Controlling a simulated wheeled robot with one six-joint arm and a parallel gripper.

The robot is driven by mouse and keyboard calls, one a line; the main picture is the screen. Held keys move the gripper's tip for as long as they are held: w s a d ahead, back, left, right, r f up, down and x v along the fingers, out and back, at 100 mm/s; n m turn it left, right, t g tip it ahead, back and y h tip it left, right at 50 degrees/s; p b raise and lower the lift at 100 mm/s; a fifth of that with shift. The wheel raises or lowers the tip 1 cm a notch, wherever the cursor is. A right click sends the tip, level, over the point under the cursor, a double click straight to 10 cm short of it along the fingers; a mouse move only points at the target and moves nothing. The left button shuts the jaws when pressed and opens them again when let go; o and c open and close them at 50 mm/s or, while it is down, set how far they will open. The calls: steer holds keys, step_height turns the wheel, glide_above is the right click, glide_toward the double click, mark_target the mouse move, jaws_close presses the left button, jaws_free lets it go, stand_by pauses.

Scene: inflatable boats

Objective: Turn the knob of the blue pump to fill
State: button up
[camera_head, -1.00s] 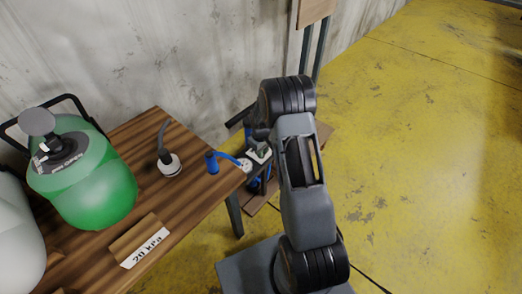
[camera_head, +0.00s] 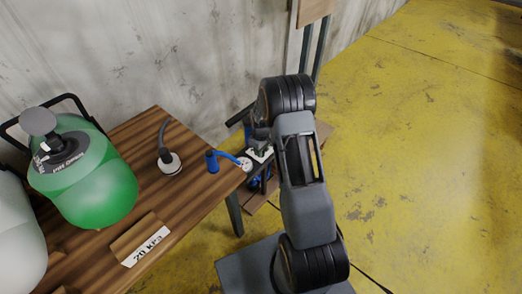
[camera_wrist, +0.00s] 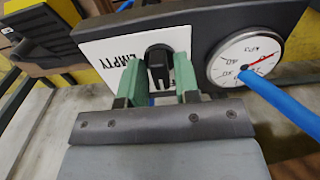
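In the wrist view a black knob (camera_wrist: 158,66) sits on a white plate (camera_wrist: 105,52) lettered EMPTY, on a dark panel. The green fingers of my gripper (camera_wrist: 160,76) stand on either side of the knob, very close to it. I cannot tell whether they press on it. A round kPa gauge (camera_wrist: 244,58) with a red needle is right of the plate, with a blue hose (camera_wrist: 285,106) in front of it. In the head view the blue pump (camera_head: 252,183) is mostly hidden behind my arm; its gauge (camera_head: 245,164) shows.
A wooden table (camera_head: 185,215) stands left, holding a green tank (camera_head: 95,185), a white tank (camera_head: 15,235), a black hose end (camera_head: 168,161), a blue hose fitting (camera_head: 211,161) and a 20 kPa sign (camera_head: 147,246). A wall (camera_head: 170,60) is behind. The yellow floor (camera_head: 430,150) is clear at right.

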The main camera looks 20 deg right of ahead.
steer(key=shift+o, duration=1.1)
step_height(320, 180, up, 14)
steer(key=p, duration=0.3)
steer(key=shift+p, duration=0.3)
steer(key=shift+f, duration=0.1)
